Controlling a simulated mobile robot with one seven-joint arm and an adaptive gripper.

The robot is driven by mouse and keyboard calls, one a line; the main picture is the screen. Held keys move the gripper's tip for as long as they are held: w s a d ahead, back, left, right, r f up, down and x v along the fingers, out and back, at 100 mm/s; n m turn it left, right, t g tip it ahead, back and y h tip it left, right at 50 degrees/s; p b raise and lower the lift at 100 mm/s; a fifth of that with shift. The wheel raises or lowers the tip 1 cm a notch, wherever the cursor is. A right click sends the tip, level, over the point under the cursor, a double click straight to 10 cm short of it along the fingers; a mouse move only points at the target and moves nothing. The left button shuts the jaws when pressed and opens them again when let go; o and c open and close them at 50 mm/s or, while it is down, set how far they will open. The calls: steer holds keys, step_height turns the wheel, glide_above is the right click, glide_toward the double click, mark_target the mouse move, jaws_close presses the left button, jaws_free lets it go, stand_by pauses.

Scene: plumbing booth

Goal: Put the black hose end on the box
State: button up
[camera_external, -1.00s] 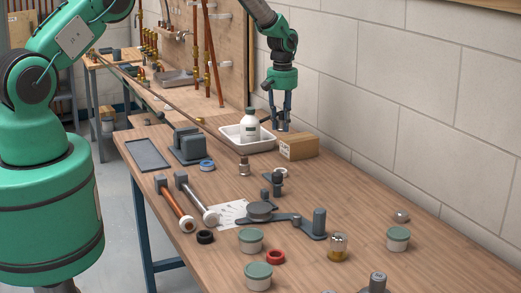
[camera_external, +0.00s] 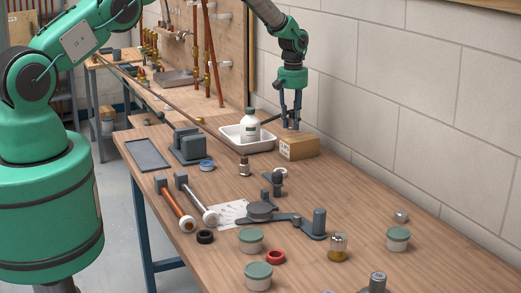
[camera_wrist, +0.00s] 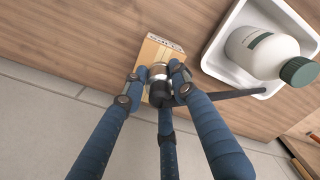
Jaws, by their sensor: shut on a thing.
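The cardboard box (camera_external: 306,147) stands on the bench near the wall, and it also shows below the fingers in the wrist view (camera_wrist: 151,50). My gripper (camera_external: 291,126) is over the box's back edge, fingers pointing down. In the wrist view my gripper (camera_wrist: 156,84) has its blue fingers closed around the black hose end (camera_wrist: 158,72), which has a silvery tip. The black hose (camera_wrist: 232,94) runs from it to the right, past the white tray. The hose end appears over the box; whether it touches the box I cannot tell.
The white tray (camera_external: 228,134) with a white bottle (camera_external: 250,124) stands just left of the box. The block wall is close behind. Jars, including a green-lidded one (camera_external: 398,239), and fittings lie towards the front.

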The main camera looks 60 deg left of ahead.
mark_target(292, 138)
steer(key=shift+f+p, duration=0.3)
steer(key=shift+f, duration=1.4)
steer(key=shift+f, duration=0.1)
steer(key=o, duration=1.2)
steer(key=shift+c, duration=0.2)
steer(key=shift+r+b, duration=0.7)
steer(key=shift+r, duration=5.4)
steer(key=shift+d, duration=0.1)
